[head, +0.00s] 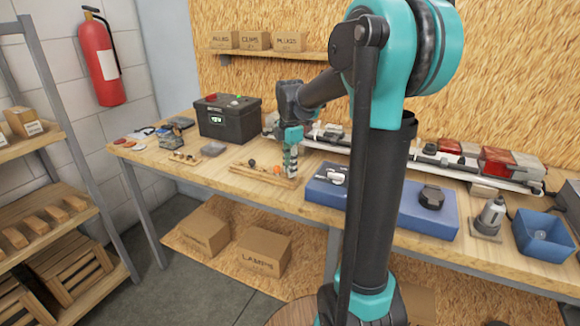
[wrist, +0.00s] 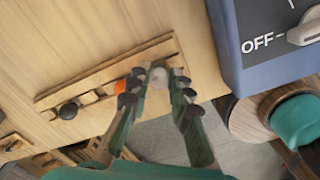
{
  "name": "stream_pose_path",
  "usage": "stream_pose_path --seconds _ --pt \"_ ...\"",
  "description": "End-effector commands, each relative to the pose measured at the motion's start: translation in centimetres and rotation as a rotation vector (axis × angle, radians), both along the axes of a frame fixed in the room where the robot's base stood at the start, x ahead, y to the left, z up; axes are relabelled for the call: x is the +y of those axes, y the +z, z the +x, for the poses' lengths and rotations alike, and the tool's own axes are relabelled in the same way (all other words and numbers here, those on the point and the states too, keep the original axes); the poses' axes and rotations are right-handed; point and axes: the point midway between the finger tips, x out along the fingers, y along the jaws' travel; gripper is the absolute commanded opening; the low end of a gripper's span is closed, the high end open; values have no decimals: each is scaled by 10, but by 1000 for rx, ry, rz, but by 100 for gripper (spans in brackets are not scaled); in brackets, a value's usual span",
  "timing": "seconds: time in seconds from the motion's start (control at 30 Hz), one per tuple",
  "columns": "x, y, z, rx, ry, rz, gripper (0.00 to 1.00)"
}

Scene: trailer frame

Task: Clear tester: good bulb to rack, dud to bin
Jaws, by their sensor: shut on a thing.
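My gripper (head: 291,168) is over the right end of a wooden rack (head: 246,172). In the wrist view my gripper (wrist: 157,82) is shut on a pale round bulb (wrist: 158,76), at the rack's end (wrist: 98,84). I cannot tell whether the bulb is seated in the rack. An orange piece (wrist: 121,86) is beside the left finger, and a black knob-like piece (wrist: 68,110) is farther left in the rack. The blue tester (head: 322,190) stands right of the rack; its OFF marking and switch (wrist: 303,34) show in the wrist view. A blue bin (head: 541,240) stands at the far right.
A black battery box (head: 228,120) stands behind and left of the rack. A light bar (head: 480,166) lies along the back. A smaller wooden strip (head: 184,158) and loose parts lie left. The bench front edge is close to the rack.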

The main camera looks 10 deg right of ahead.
Motion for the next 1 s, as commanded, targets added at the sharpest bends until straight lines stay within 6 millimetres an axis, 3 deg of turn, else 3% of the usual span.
stream_pose_path --seconds 0.97,1.0 --pt "0 -9 0 0 0 0 6" --pt "0 -9 0 0 0 0 23"
